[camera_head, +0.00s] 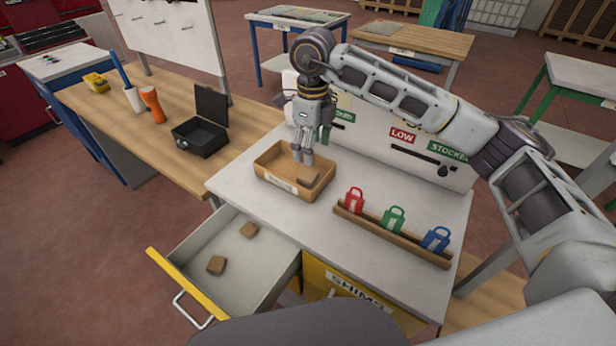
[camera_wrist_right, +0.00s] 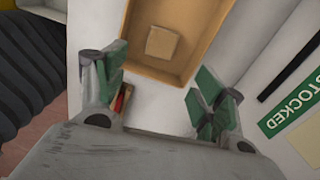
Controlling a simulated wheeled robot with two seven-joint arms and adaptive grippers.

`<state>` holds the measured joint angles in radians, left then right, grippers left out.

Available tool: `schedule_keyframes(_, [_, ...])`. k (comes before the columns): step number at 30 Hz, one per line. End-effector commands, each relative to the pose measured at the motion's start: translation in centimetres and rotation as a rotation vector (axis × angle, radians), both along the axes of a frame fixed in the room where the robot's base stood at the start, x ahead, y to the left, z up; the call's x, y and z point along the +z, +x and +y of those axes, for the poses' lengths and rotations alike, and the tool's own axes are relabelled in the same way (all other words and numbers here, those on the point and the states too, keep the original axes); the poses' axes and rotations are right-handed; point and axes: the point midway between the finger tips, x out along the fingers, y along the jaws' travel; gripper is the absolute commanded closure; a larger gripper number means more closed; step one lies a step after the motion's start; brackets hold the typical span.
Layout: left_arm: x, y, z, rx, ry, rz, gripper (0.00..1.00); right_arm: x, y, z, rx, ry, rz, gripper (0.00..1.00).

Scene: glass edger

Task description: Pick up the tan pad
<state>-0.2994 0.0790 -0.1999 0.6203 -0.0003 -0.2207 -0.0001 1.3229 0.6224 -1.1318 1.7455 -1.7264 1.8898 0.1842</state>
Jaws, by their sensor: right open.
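A tan pad (camera_head: 308,180) lies in a wooden tray (camera_head: 300,196) on the light worktop. In the right wrist view the pad (camera_wrist_right: 162,43) lies flat on the floor of the tray (camera_wrist_right: 160,71), apart from the walls. My right gripper (camera_head: 303,158) points down over the tray, above and close to the pad. Its green-padded fingers (camera_wrist_right: 158,85) stand apart with nothing between them, and the pad shows beyond their tips. Two similar tan blocks (camera_head: 216,265) (camera_head: 249,230) lie in the open drawer. My left gripper is not in view.
The drawer (camera_head: 186,285) stands pulled out at the front left. A wooden rack (camera_head: 390,238) holds red, green and blue padlock-shaped tags right of the tray. A signed panel (camera_head: 365,128) rises behind. An open black box (camera_head: 200,137) sits on the left bench.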

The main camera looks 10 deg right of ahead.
Motion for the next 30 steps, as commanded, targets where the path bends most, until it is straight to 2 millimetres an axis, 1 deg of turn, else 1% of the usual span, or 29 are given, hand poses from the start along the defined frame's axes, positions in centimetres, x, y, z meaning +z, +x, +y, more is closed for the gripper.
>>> schedule_keyframes(6, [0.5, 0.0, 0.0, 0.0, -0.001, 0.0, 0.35, -2.8, 0.0, 0.0, 0.0, 0.0, 0.001, 0.3])
schedule_keyframes(9, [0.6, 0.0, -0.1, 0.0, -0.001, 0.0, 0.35, -3.7, 0.0, 0.0, 0.0, 0.0, 0.001, 0.3])
schedule_keyframes(13, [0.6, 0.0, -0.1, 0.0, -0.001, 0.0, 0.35, -4.2, 0.0, 0.0, 0.0, 0.001, -0.001, 0.3])
schedule_keyframes(25, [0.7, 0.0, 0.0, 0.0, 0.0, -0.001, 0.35, -4.5, 0.0, 0.0, 0.0, 0.0, 0.0, 0.3])
schedule_keyframes(30, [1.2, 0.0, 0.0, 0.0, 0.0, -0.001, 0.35, -5.5, -0.1, 0.0, 0.0, 0.0, 0.003, 0.3])
